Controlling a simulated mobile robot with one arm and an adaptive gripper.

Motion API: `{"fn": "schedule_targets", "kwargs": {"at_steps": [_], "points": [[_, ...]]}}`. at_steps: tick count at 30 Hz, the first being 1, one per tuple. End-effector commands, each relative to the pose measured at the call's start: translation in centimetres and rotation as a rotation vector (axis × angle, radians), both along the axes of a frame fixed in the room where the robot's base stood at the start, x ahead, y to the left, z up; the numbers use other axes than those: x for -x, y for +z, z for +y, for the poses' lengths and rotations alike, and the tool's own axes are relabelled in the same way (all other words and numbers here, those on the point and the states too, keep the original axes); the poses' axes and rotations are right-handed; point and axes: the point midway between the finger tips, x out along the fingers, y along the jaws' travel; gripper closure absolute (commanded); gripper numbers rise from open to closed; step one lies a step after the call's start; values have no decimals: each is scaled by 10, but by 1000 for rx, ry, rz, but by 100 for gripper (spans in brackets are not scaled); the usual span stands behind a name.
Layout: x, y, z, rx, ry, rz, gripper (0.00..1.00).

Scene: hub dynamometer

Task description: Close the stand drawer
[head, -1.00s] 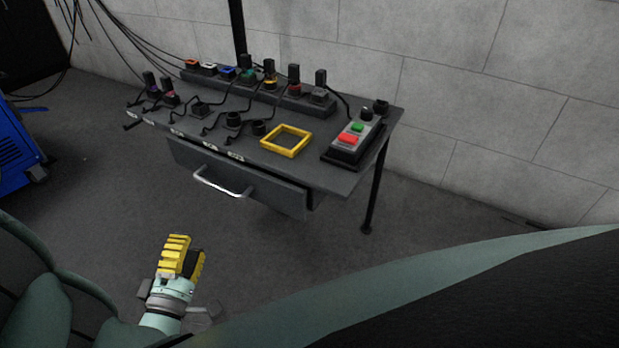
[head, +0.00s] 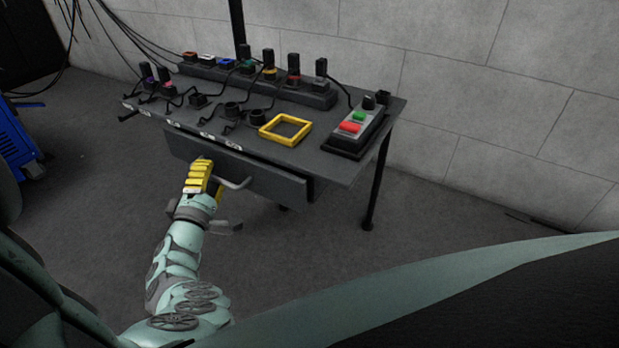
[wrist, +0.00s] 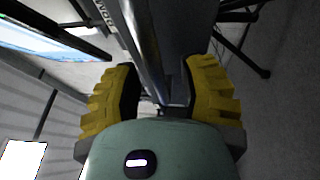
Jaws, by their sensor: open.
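The stand drawer (head: 270,183) is a dark grey box front under the stand's top, standing partly out, with a dark gap behind its right end. Its bar handle (head: 238,183) shows at the front, its left part hidden behind my gripper. My gripper (head: 202,165) is at the left part of the handle, in front of the drawer. In the wrist view its yellow fingers (wrist: 160,90) are apart, with a long grey metal piece, apparently the handle, running between them. Contact cannot be told.
The stand's top (head: 335,170) carries a yellow square frame (head: 285,130), a button box (head: 355,130) with red and green buttons, and several plugs and cables. A stand leg (head: 376,185) is at the right. A blue machine (head: 15,140) stands at the far left. The floor in front is clear.

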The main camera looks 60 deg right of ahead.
Motion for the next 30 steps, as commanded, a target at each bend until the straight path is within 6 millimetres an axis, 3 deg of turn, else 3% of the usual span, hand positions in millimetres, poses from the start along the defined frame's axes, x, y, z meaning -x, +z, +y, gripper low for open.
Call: {"fn": "schedule_targets", "kwargs": {"at_steps": [8,21,30], "points": [[1,0,-2,0,-4,-1,56],[0,0,-1,0,-3,-1,100],[0,0,0,0,-1,0,100]]}}
